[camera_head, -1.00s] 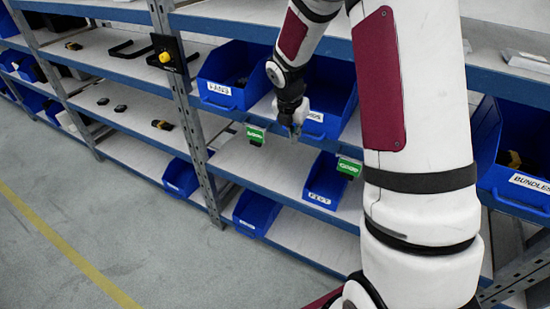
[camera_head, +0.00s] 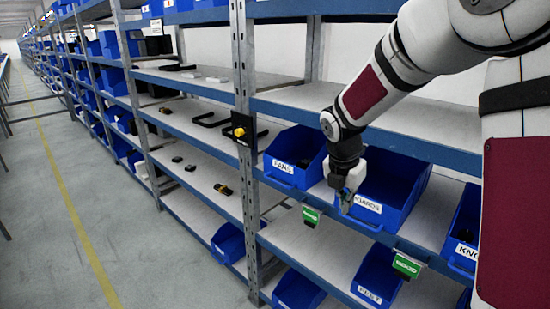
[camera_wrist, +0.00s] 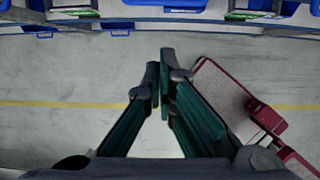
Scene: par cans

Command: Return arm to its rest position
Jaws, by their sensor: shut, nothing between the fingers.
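My gripper (camera_head: 346,200) hangs at the end of my arm, pointing down in front of the shelf rack. It is just in front of a blue bin labelled GUARDS (camera_head: 385,190). In the wrist view my gripper (camera_wrist: 161,85) has its green-faced fingers closed together at the tips, with nothing between them. Grey floor with a yellow line lies below the fingers. Whether the gripper touches the bin cannot be told.
A blue FANS bin (camera_head: 296,160) stands left of the gripper. Below are a FEET bin (camera_head: 376,280) and green tags (camera_head: 311,216). A yellow button on a black plate (camera_head: 240,131) is on the upright. The aisle floor (camera_head: 110,190) at left is clear.

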